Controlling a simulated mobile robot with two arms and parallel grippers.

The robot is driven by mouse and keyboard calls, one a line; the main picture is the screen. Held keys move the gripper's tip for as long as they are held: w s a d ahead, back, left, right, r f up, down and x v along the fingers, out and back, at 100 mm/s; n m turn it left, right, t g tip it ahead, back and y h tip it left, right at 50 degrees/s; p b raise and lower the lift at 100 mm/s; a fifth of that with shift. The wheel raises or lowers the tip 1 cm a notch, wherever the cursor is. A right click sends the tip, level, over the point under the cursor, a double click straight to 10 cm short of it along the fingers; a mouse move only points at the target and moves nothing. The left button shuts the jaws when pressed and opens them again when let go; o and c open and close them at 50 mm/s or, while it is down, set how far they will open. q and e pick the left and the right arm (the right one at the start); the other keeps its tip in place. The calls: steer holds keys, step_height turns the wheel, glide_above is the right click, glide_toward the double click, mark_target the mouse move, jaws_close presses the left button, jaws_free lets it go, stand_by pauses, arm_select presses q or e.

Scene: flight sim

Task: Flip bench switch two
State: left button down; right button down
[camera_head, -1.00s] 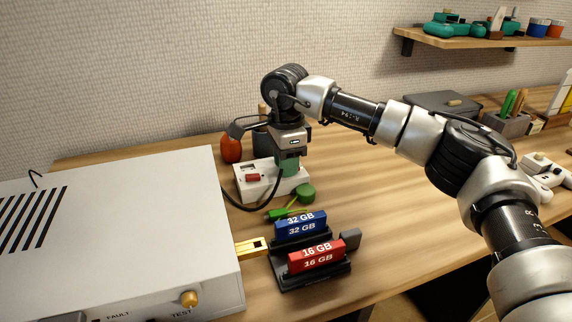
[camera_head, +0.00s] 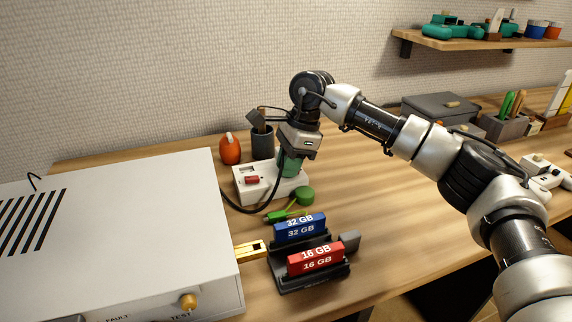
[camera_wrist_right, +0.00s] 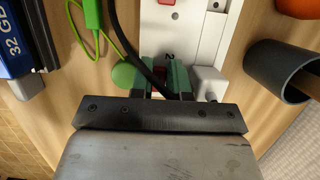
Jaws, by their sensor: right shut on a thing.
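The white bench switch strip (camera_head: 259,186) lies on the table beside the grey box, with a red switch (camera_head: 252,180) at its left end. In the wrist view the strip (camera_wrist_right: 192,40) runs up from my fingers, and a label "2" shows on it just beyond them. My right gripper (camera_head: 289,168) reaches down from above onto the strip's right part. Its green-padded fingers (camera_wrist_right: 164,76) are shut on switch two, which they mostly hide; only bits of red show there. My left gripper is not in view.
A black cable (camera_wrist_right: 142,45) curves close beside my fingers. An orange object (camera_head: 230,149) and a dark cup (camera_head: 262,143) stand behind the strip. A card holder with blue (camera_head: 300,227) and red (camera_head: 315,259) blocks stands in front.

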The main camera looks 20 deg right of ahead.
steer(key=c, duration=1.4)
jaws_free()
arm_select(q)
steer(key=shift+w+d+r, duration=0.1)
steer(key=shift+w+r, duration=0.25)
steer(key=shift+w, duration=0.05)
